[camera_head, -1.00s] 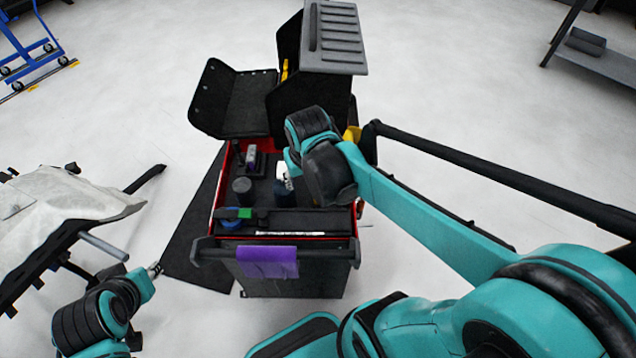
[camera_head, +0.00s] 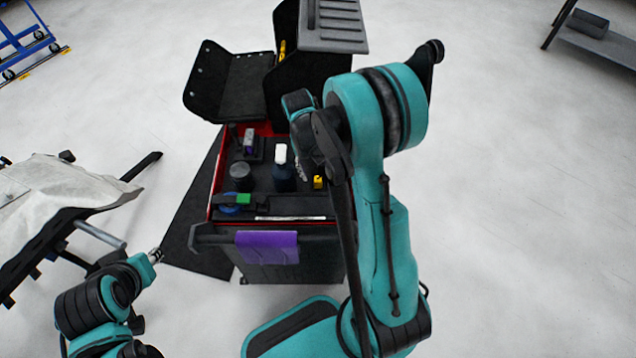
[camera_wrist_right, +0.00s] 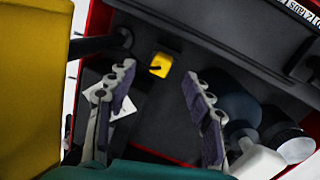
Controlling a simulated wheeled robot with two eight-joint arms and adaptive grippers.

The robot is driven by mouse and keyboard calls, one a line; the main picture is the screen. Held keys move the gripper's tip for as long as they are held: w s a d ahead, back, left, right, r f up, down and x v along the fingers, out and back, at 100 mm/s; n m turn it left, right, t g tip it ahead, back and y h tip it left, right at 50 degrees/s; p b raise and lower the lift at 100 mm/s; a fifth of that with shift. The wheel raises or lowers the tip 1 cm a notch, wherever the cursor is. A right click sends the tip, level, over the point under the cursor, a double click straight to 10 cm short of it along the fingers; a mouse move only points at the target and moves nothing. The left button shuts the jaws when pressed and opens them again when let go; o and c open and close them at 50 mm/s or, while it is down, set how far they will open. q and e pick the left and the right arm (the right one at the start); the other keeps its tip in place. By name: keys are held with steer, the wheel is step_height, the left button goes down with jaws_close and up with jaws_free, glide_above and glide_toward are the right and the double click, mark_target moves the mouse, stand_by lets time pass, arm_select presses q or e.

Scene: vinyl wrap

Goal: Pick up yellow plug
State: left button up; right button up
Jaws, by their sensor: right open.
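The yellow plug (camera_head: 318,182) is a small yellow block standing in the right part of the cart's top tray. In the right wrist view the plug (camera_wrist_right: 160,65) shows beyond and between my open fingertips, apart from both. My right gripper (camera_head: 302,170) is over the tray, left of and above the plug in the head view. In the right wrist view the gripper (camera_wrist_right: 158,80) is open and empty, with two purple-padded fingers. My left gripper (camera_head: 155,256) is small at the lower left, away from the cart; its jaw state is unclear.
A dark bottle with a white cap (camera_head: 281,155) stands left of the plug. A dark round jar (camera_head: 241,176), a blue tape roll (camera_head: 232,208) and a green item (camera_head: 243,198) are also in the tray. A purple cloth (camera_head: 267,246) hangs on the cart's front handle.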

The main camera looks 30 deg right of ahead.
mark_target(317, 178)
steer(key=f, duration=0.1)
steer(key=f+b, duration=0.1)
steer(key=f, duration=0.2)
steer(key=shift+s+d+f+b, duration=0.1)
steer(key=shift+s+f+b, duration=0.2)
steer(key=shift+b, duration=0.1)
steer(key=c, duration=1.1)
steer(key=shift+c, duration=0.2)
steer(key=shift+r, duration=0.2)
